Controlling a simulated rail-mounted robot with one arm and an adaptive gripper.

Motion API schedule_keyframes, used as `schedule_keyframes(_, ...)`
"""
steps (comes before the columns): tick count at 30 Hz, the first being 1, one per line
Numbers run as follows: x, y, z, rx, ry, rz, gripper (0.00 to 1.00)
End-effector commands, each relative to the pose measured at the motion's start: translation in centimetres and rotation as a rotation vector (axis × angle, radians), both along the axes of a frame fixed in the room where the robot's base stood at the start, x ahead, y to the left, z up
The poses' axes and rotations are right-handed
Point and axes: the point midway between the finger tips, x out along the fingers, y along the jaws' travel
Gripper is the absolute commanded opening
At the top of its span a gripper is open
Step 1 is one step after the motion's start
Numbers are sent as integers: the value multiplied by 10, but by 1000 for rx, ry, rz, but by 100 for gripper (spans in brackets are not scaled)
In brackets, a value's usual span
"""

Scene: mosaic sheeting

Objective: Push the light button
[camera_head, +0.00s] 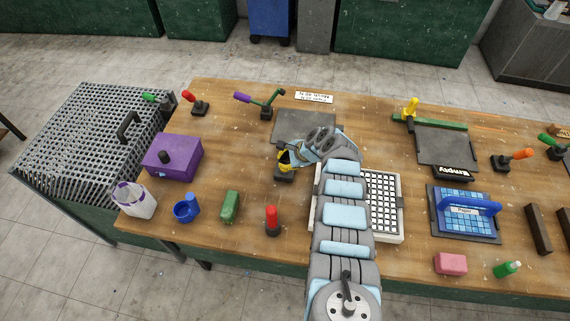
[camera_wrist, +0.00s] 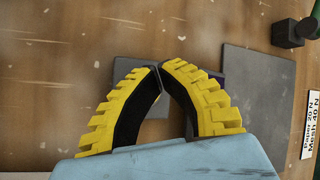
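My gripper (camera_head: 286,160) has yellow ribbed fingers and is over the middle of the wooden table. In the wrist view its fingertips (camera_wrist: 155,68) come together with nothing seen between them, so it is shut and empty. A small dark grey square block (camera_head: 284,175) is right under the fingers; it also shows behind them in the wrist view (camera_wrist: 127,68). The fingers cover much of its top. No part is clearly recognisable as the light button; it may be hidden by the fingers. I cannot tell whether the fingertips touch the block.
A dark flat plate (camera_head: 295,122) lies behind the gripper. A white grid tray (camera_head: 390,205) is partly under my arm. A purple box (camera_head: 180,152) is at left.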

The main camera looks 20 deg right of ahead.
Motion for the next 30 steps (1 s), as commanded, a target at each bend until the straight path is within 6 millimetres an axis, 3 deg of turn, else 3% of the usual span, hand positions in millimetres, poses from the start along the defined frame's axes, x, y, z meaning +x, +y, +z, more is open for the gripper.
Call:
schedule_keyframes(18, 1, 1, 54, 0, -1, 1, 0)
schedule_keyframes(30, 1, 0, 56, 0, -1, 1, 0)
